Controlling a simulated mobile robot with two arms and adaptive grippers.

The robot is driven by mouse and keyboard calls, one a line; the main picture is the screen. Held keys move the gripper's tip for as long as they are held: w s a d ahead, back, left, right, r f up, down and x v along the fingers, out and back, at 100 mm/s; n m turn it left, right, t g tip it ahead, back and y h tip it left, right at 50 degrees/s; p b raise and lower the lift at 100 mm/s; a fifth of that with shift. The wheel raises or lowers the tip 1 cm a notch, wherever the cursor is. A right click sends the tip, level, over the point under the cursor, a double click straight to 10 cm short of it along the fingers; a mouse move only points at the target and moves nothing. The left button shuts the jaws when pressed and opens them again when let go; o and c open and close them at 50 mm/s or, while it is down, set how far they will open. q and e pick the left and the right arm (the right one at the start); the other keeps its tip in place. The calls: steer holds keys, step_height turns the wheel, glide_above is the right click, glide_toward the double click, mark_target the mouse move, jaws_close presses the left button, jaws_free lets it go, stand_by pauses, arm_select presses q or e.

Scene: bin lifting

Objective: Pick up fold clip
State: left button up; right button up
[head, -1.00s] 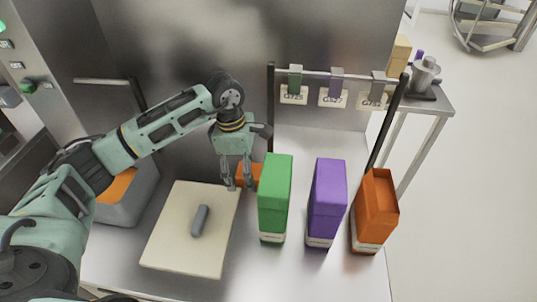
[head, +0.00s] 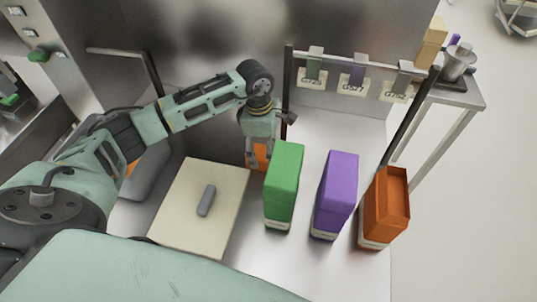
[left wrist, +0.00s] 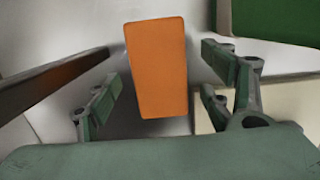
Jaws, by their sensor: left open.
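A small orange block (head: 261,155) stands on the metal worktop behind the green box, partly hidden by my left gripper (head: 256,160). In the left wrist view the orange block (left wrist: 157,70) shows between the two spread fingers, with gaps on both sides. My left gripper is open and empty, pointing down. A grey elongated piece (head: 206,200) lies on a cream board (head: 180,222) to the left; I cannot tell whether it or the orange block is the fold clip. My right gripper is not in view.
Tall green (head: 284,185), purple (head: 336,195) and orange (head: 386,210) boxes stand in a row right of my gripper. Behind them a rail (head: 365,65) carries green, purple and grey clips with labels. A dark post stands close behind my gripper.

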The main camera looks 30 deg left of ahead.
arm_select(q)
steer(key=shift+w+d+f, duration=0.1)
steer(key=shift+f, duration=1.2)
steer(key=c, duration=1.2)
